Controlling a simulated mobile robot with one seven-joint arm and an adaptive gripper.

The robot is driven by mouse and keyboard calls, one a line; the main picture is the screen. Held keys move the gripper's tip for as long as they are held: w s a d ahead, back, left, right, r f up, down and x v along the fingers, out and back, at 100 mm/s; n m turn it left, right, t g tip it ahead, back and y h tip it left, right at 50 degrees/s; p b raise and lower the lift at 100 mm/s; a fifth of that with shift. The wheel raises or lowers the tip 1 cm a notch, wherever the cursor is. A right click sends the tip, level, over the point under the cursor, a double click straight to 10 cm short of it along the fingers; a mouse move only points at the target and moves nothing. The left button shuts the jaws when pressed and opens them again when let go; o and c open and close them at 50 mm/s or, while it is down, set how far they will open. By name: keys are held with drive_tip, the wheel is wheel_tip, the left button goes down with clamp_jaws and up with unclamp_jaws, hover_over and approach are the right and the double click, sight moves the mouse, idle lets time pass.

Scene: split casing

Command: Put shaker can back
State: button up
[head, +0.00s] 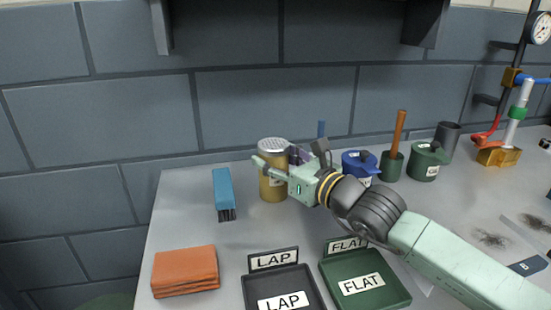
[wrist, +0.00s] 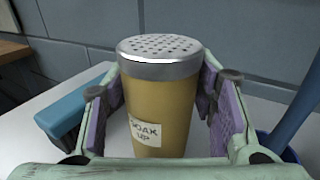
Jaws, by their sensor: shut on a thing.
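The shaker can (head: 273,186) is yellow with a perforated silver lid. It stands upright on the grey bench near the back wall. In the wrist view the can (wrist: 160,105) fills the middle, with a label reading "SOAK UP" low on its front. My gripper (head: 275,170) reaches it from the right, with a finger on either side of the can. In the wrist view the purple pads of the gripper (wrist: 160,112) flank the can. The can's contact with the bench is hard to judge.
A blue brush (head: 223,192) lies left of the can. Folded orange cloths (head: 185,271) lie at the front left. A black LAP tray (head: 262,283) and green FLAT tray (head: 398,293) stand in front. A blue pot (head: 352,163) and green canisters (head: 424,167) stand right.

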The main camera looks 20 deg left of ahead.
sight(284, 159)
drive_tip(key=o, duration=1.5)
drive_tip(key=shift+c, duration=0.2)
drive_tip(key=shift+r+p, duration=0.2)
drive_tip(key=shift+p, duration=0.15)
drive_tip(key=shift+s+d+f, duration=0.1)
drive_tip(key=shift+d, duration=0.1)
drive_tip(key=d+p, duration=0.1)
drive_tip(key=s+d+p, duration=0.1)
drive_tip(key=shift+s+d+r, duration=0.15)
drive_tip(key=shift+d+r, duration=0.15)
drive_tip(key=shift+r, duration=0.05)
drive_tip(key=p+v, duration=0.1)
drive_tip(key=p, duration=0.3)
drive_tip(key=shift+s+d, duration=0.2)
drive_tip(key=shift+d, duration=0.1)
drive_tip(key=v, duration=0.4)
drive_tip(key=p+v, duration=0.1)
drive_tip(key=v, duration=0.1)
drive_tip(key=shift+f, duration=0.3)
drive_tip(key=shift+s+d, duration=0.3)
drive_tip(key=shift+d, duration=0.1)
